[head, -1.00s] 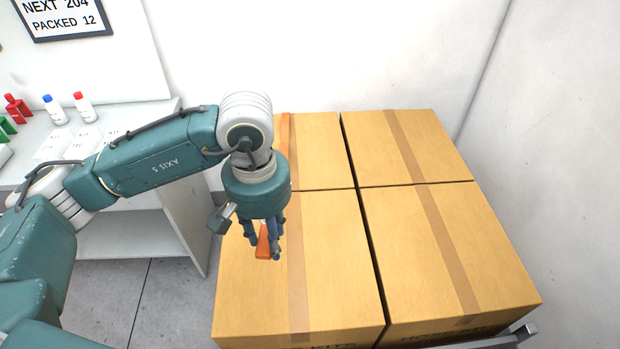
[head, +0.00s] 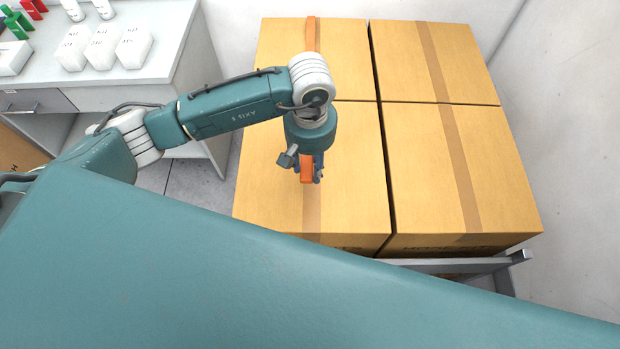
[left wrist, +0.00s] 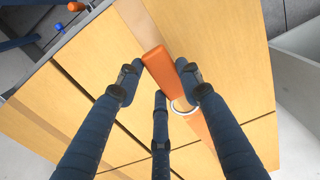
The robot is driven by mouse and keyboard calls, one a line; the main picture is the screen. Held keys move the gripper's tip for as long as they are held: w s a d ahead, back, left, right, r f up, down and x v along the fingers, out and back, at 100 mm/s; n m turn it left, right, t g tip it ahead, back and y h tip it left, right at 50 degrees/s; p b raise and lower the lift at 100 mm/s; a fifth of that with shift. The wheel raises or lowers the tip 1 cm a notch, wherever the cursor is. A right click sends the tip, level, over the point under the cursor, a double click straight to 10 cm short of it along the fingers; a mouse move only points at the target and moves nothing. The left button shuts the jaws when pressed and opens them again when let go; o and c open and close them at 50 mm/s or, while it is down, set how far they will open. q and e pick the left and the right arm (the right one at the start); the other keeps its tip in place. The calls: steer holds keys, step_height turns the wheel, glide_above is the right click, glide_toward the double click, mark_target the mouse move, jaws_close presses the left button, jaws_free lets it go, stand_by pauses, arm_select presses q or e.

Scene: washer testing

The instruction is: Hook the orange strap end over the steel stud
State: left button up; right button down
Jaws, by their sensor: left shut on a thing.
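The orange strap end (head: 307,170) is in my left gripper (head: 312,176), just above the front left carton (head: 260,190). In the left wrist view the orange end (left wrist: 160,66) lies between the dark blue fingers (left wrist: 160,82), with a pale ring (left wrist: 182,106) below it and more orange strap (left wrist: 201,130) beyond. An orange strap length (head: 311,36) also lies over the back left carton. I cannot make out the steel stud for certain; a grey metal rail (head: 460,263) runs along the cartons' front edge. My right gripper is out of view.
Several taped cartons (head: 430,60) stand in a close block, with narrow gaps between them. A white bench (head: 130,90) with white packets (head: 103,47) stands at left. A wall (head: 575,120) closes the right side. My own teal body part covers the lower foreground.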

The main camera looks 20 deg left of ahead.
mark_target(310, 191)
arm_select(q)
step_height(310, 191, down, 10)
steer(key=shift+f+p, duration=0.1)
steer(key=shift+p, duration=0.65)
steer(key=shift+f, duration=0.25)
steer(key=shift+f+b, duration=0.25)
steer(key=shift+b, duration=0.15)
steer(key=o, duration=1.2)
steer(key=shift+r, duration=0.1)
